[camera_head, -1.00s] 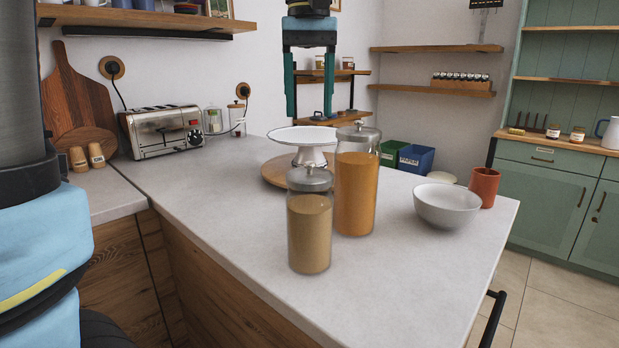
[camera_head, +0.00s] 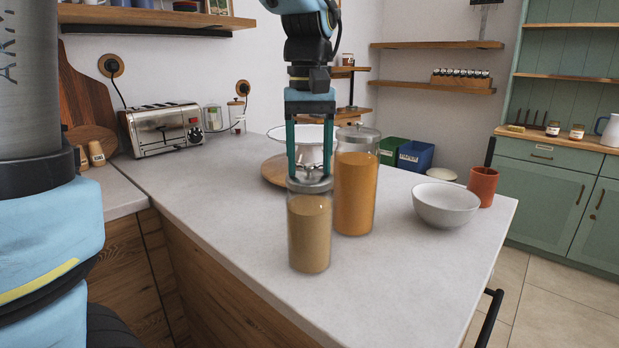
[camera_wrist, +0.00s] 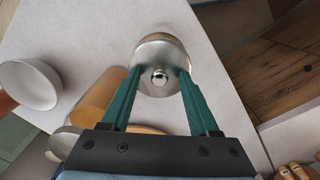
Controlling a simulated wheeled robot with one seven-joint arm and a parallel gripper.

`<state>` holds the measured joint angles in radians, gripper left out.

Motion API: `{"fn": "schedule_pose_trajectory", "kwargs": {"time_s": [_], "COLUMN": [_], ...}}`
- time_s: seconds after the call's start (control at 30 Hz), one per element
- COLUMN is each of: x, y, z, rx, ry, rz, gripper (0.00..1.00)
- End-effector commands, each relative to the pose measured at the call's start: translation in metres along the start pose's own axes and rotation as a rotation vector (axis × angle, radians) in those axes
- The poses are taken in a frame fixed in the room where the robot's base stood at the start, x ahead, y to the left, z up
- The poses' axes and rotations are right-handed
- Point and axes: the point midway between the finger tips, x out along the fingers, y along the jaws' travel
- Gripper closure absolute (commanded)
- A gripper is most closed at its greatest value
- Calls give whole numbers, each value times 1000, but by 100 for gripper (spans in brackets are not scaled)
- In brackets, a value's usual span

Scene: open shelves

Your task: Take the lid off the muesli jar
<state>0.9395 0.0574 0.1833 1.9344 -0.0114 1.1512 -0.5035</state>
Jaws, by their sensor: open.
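Two glass jars with metal knobbed lids stand on the counter. The shorter jar (camera_head: 310,232) holds tan contents, and the taller jar (camera_head: 354,195) behind it to the right holds orange contents. I cannot read a label that tells which is muesli. My gripper (camera_head: 310,176) points down over the shorter jar, its green fingers open on both sides of the lid's knob. In the wrist view, the fingertips of my gripper (camera_wrist: 159,70) sit over the silver lid (camera_wrist: 158,52), with the knob (camera_wrist: 159,78) between them and apart from them.
A white cake stand (camera_head: 303,134) on a round wooden board (camera_head: 277,172) stands behind the jars. A white bowl (camera_head: 446,205) and a terracotta cup (camera_head: 483,187) are at the right. A toaster (camera_head: 163,129) is at the back left. The counter's left front is clear.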

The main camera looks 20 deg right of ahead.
Motion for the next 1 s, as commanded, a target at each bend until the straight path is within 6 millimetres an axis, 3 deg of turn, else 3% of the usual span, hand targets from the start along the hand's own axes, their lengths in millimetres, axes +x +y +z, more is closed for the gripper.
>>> {"fn": "schedule_pose_trajectory", "kwargs": {"time_s": [0.07, 0.6, 1.0], "x": [0, -1, -1], "y": [0, 0, 0], "z": [0, 0, 0], "rx": [0, 0, 0], "ry": [0, 0, 1], "rz": [0, 0, 0], "gripper": [41, 100, 100]}}
